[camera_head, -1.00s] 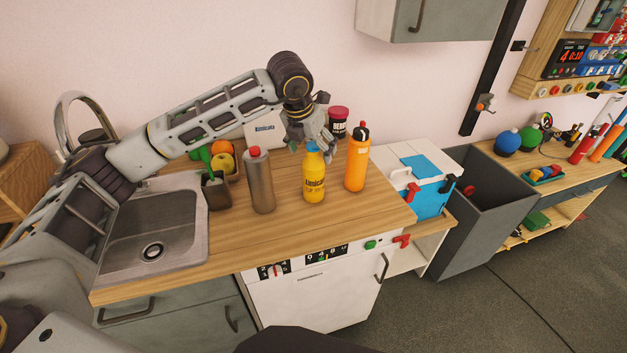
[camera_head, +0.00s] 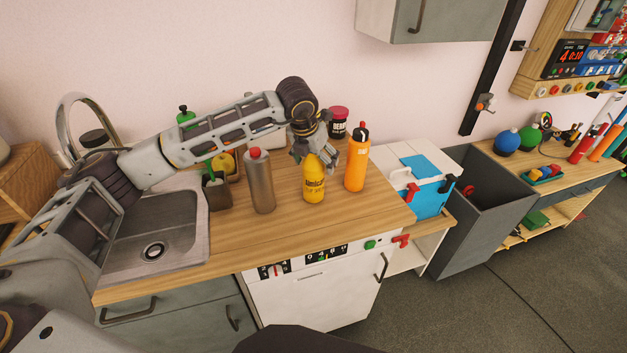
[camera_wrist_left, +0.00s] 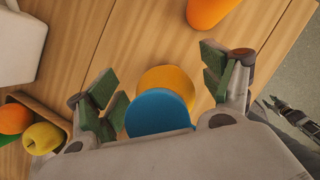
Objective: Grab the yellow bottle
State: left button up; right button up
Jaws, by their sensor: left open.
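The yellow bottle (camera_head: 313,187) stands upright on the wooden counter, between a grey bottle (camera_head: 260,182) and an orange bottle (camera_head: 356,162). My left gripper (camera_head: 314,158) is at its top, pointing down, and hides the cap in the head view. In the left wrist view the bottle's blue top (camera_wrist_left: 158,112) and yellow body (camera_wrist_left: 168,78) lie between the fingers of my open left gripper (camera_wrist_left: 165,90). Both pads appear apart from the bottle. A small dark gripper-like shape (camera_wrist_left: 293,115) at the right edge of the wrist view may be my right gripper.
A dark red jar (camera_head: 338,122) stands behind. A fruit box (camera_wrist_left: 45,125) and dark holder (camera_head: 216,192) are left of the grey bottle, near the sink (camera_head: 185,225). The counter's front right is clear. A blue-and-white box (camera_head: 428,200) stands beyond the counter's right end.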

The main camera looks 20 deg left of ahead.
dwell(0.4)
pick_arm(q)
grip_shut()
dwell(0.4)
